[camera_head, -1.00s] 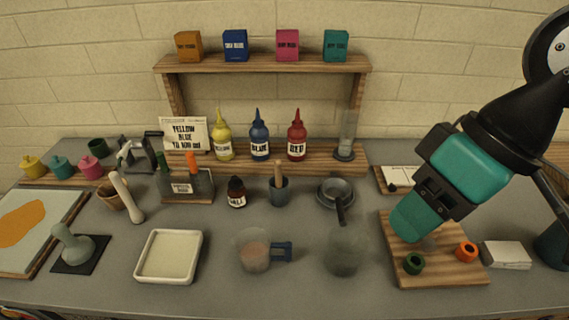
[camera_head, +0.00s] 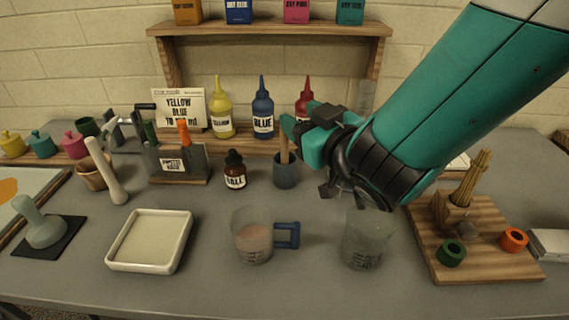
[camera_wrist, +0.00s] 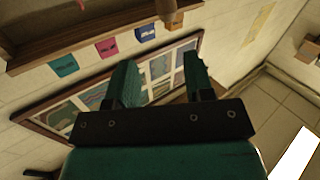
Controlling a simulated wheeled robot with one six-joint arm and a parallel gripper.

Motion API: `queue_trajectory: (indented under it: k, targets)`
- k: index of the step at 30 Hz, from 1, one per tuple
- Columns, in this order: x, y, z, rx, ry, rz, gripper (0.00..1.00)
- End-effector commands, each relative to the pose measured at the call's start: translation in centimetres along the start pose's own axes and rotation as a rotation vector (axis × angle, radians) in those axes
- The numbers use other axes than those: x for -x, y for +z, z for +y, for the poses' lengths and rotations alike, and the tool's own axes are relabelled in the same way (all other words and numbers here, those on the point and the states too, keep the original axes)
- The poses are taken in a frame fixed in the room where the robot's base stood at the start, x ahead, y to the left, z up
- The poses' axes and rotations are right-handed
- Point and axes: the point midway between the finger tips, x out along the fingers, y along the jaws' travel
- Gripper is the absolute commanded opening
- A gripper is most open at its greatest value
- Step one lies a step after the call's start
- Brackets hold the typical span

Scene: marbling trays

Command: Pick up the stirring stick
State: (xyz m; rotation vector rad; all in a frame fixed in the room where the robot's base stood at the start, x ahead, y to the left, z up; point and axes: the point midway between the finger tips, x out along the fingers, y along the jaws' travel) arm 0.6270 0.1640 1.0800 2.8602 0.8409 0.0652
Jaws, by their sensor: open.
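The stirring stick (camera_head: 284,149) is a light wooden rod standing in a dark grey cup (camera_head: 286,176) near the middle of the table. My gripper (camera_head: 300,138) is open, reaches in from the right and points left and back. In the head view its fingers overlap the stick's upper part; I cannot tell the depth gap or whether they touch. In the wrist view, the gripper's two teal fingers (camera_wrist: 162,80) stand wide apart with nothing held between them. A brown rounded end (camera_wrist: 168,9) shows at that view's top edge, perhaps the stick's top.
A dark dropper bottle (camera_head: 235,172) stands left of the cup. Yellow, blue (camera_head: 263,112) and red squeeze bottles stand behind. A measuring jug (camera_head: 253,237) and clear beaker (camera_head: 367,240) are in front. A wooden board (camera_head: 487,262) with stick holder is right; a white tray (camera_head: 149,241) is left.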

Motion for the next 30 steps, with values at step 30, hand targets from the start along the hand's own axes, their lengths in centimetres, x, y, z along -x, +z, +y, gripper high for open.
queue_trajectory:
  k: [30]
  targets:
    - [-3.3, 7.0, -1.3, 0.002, -0.002, 0.002, 0.48]
